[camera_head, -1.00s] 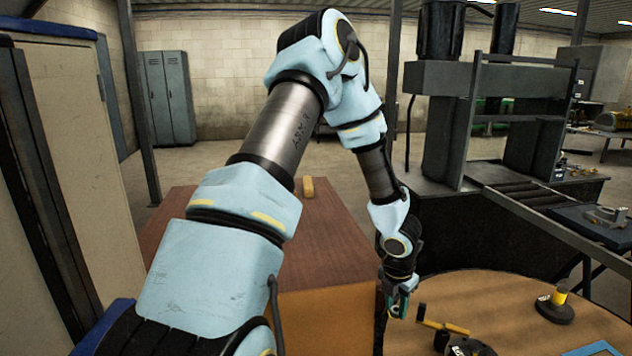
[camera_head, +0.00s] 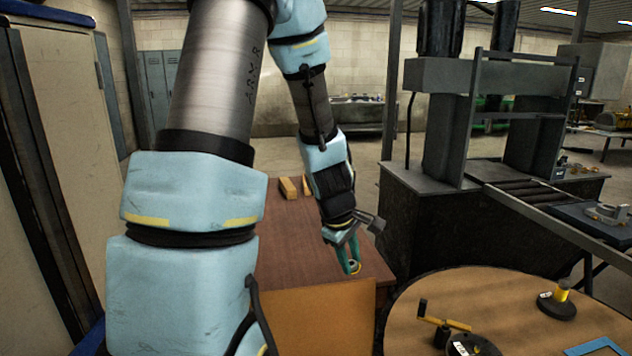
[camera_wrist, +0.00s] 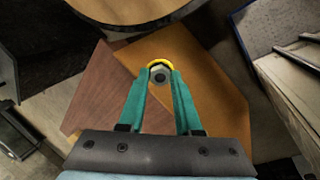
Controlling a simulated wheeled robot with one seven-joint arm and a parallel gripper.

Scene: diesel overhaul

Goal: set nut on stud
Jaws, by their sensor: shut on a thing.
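My gripper (camera_head: 350,268) has green fingers, which point down over the reddish-brown bench. It is shut on a small round grey nut (camera_wrist: 160,78) with a dark centre and a yellow rim at its far side. The nut sits between the fingertips, apart from any surface as far as I can tell. On the round table to the right stands a black round base with a yellow upright post (camera_head: 561,291). A black fixture with a yellow bar (camera_head: 445,323) is at that table's near left. I cannot tell which part is the stud.
The reddish-brown bench (camera_head: 285,235) has wooden blocks (camera_head: 289,188) at its far end. A tan panel (camera_head: 320,325) is at its near end. The round table (camera_head: 410,300) has free room in its middle. A large dark press (camera_head: 440,200) stands behind it.

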